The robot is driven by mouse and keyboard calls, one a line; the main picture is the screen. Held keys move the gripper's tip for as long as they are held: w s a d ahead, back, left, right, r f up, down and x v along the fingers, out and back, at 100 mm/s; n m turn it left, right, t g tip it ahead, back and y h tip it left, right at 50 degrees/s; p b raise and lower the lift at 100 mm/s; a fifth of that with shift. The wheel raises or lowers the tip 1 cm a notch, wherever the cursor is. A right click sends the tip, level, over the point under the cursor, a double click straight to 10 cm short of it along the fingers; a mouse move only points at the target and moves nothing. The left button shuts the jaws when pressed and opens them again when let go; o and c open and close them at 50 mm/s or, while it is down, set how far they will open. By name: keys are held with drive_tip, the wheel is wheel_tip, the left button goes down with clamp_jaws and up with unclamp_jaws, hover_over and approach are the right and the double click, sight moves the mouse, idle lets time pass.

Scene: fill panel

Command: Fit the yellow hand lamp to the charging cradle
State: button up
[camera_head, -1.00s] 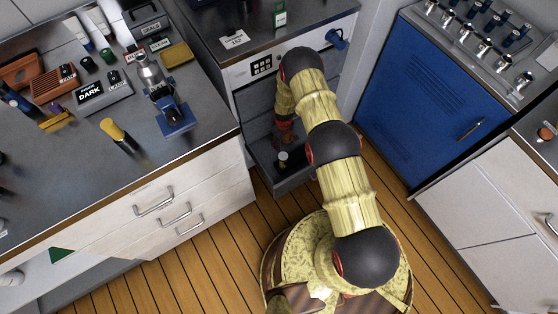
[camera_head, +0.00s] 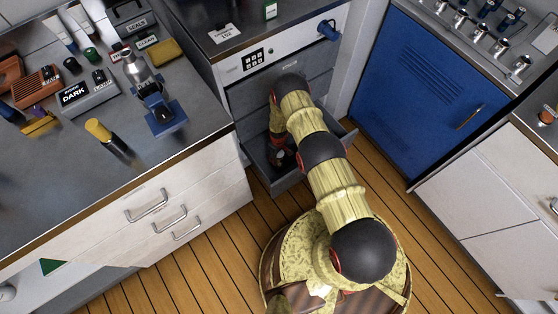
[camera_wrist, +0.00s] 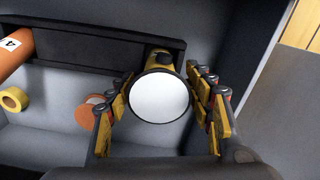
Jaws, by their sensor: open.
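In the wrist view, a yellow hand lamp (camera_wrist: 161,62) with a round white face and a dark knob is in an open grey drawer. My gripper (camera_wrist: 165,103) is open, with its yellow-padded fingers on either side of the lamp's face. Small gaps seem to show beside it; contact is unclear. In the head view, my gripper (camera_head: 279,157) is down in the drawer (camera_head: 262,170), and the lamp is hidden or too small to make out. I cannot identify the charging cradle with certainty.
An orange cylinder (camera_wrist: 14,54) and a yellow roll (camera_wrist: 14,99) lie left in the drawer. The drawer wall (camera_wrist: 245,70) is close on the right. The left counter holds a blue stand (camera_head: 162,117), a yellow-topped black cylinder (camera_head: 107,137) and a DARK box (camera_head: 88,92).

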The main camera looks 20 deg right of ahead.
drive_tip(key=f, duration=0.1)
drive_tip(key=f+b, duration=0.1)
drive_tip(key=f, duration=0.1)
drive_tip(key=f+b, duration=0.1)
drive_tip(key=shift+s+d+f, duration=0.15)
drive_tip(key=shift+s+f, duration=0.05)
drive_tip(key=shift+s, duration=0.05)
drive_tip(key=shift+c, duration=0.7)
drive_tip(key=c, duration=1.1)
clamp_jaws()
